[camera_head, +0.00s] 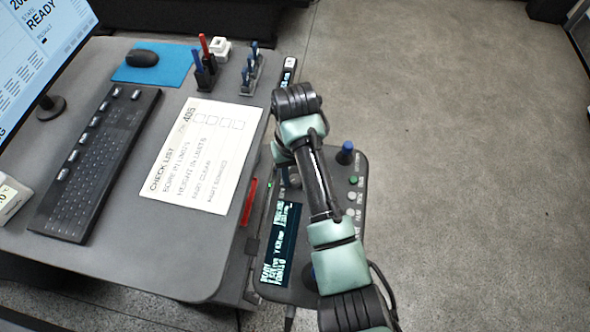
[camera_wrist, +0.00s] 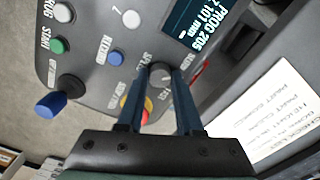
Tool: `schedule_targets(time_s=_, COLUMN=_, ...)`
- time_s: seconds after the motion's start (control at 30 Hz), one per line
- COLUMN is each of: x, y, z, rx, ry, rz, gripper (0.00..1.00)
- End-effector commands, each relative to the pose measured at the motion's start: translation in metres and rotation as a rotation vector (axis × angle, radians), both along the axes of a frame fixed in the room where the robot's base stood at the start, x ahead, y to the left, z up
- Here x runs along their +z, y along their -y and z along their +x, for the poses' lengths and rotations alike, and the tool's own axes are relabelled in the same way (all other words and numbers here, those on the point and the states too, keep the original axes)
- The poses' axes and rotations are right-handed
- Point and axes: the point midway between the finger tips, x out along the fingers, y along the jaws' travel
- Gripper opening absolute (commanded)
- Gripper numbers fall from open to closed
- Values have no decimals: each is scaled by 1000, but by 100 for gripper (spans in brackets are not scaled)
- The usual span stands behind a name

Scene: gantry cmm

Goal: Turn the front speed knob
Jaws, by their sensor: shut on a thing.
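The grey round speed knob (camera_wrist: 161,75) sits on the control panel (camera_wrist: 92,82), beside lettering that is partly covered. My gripper (camera_wrist: 161,82) has its two blue fingers closed around the knob's sides in the wrist view. In the head view the control panel (camera_head: 357,172) is on the right edge of the desk. My arm crosses over it there and hides the knob and most of the gripper.
A blue-tipped joystick (camera_wrist: 52,103), a green button (camera_wrist: 58,45) and a blue button (camera_wrist: 115,57) are nearby. A red and yellow button (camera_wrist: 148,108) shows between the fingers. The panel's screen (camera_head: 279,245) is lit. The desk (camera_head: 165,240) holds a checklist sheet (camera_head: 205,155) and keyboard (camera_head: 95,160). Floor to the right is clear.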

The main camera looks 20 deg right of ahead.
Motion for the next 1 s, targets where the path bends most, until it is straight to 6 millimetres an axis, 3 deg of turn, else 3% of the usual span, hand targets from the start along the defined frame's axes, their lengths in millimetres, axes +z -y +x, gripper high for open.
schedule_targets(time_s=0.33, x=2, y=0, z=1, rx=140, ry=3, rz=-1, gripper=0)
schedule_targets(time_s=0.87, x=1, y=0, z=1, rx=163, ry=6, rz=-2, gripper=0)
schedule_targets(time_s=0.9, x=1, y=0, z=1, rx=162, ry=6, rz=-2, gripper=40)
schedule_targets(time_s=1.0, x=1, y=0, z=1, rx=162, ry=5, rz=-2, gripper=58)
